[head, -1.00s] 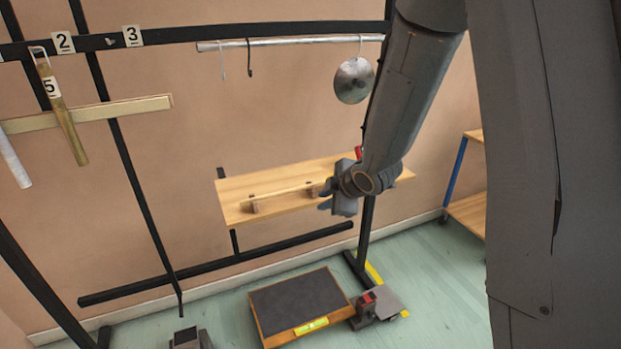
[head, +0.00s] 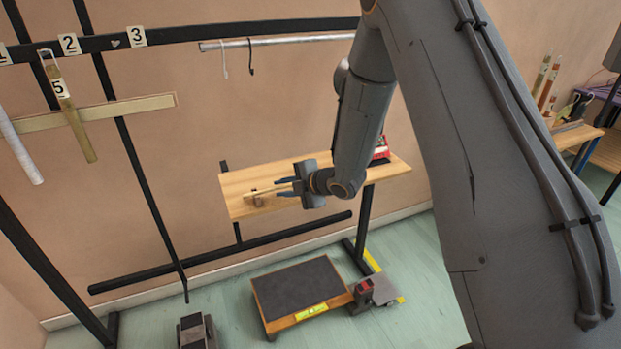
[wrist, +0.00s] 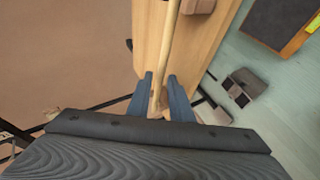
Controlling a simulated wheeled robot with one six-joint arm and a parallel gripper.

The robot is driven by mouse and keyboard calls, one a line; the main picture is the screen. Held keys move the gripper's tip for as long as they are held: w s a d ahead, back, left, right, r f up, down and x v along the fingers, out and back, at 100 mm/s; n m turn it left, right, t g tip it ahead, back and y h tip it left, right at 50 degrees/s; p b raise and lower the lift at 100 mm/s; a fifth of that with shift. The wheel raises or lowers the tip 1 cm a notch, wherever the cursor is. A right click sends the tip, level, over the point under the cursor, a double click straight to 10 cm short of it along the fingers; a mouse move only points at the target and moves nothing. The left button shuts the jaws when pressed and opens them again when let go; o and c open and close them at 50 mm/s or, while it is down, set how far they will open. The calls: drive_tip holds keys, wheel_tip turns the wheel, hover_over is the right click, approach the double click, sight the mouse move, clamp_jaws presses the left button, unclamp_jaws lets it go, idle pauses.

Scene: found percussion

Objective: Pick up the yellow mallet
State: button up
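A thin pale-wood stick (head: 262,191) lies on small brown rests on a wooden shelf (head: 236,207). It looks like the mallet's handle; no yellow head shows on it, and its far end is cut off in the wrist view. My gripper (head: 280,187) is low over the shelf, reaching left along the stick. In the wrist view its two blue fingers (wrist: 163,92) stand apart, one on each side of the stick (wrist: 171,40). Gaps show between the fingers and the stick. One brown rest (wrist: 157,101) is between the fingers.
A red object (head: 381,150) stands at the shelf's right end. Below are a dark-topped platform (head: 297,288) and a grey pedal-like object (head: 196,331) on the floor. A metal rod (head: 290,43) with hooks and a hanging numbered tube (head: 72,118) are above. Black frame posts surround the shelf.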

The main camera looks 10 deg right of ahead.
drive_tip(key=shift+w+a+f, duration=0.4)
drive_tip(key=shift+a, duration=0.05)
clamp_jaws()
drive_tip(key=shift+r, duration=0.1)
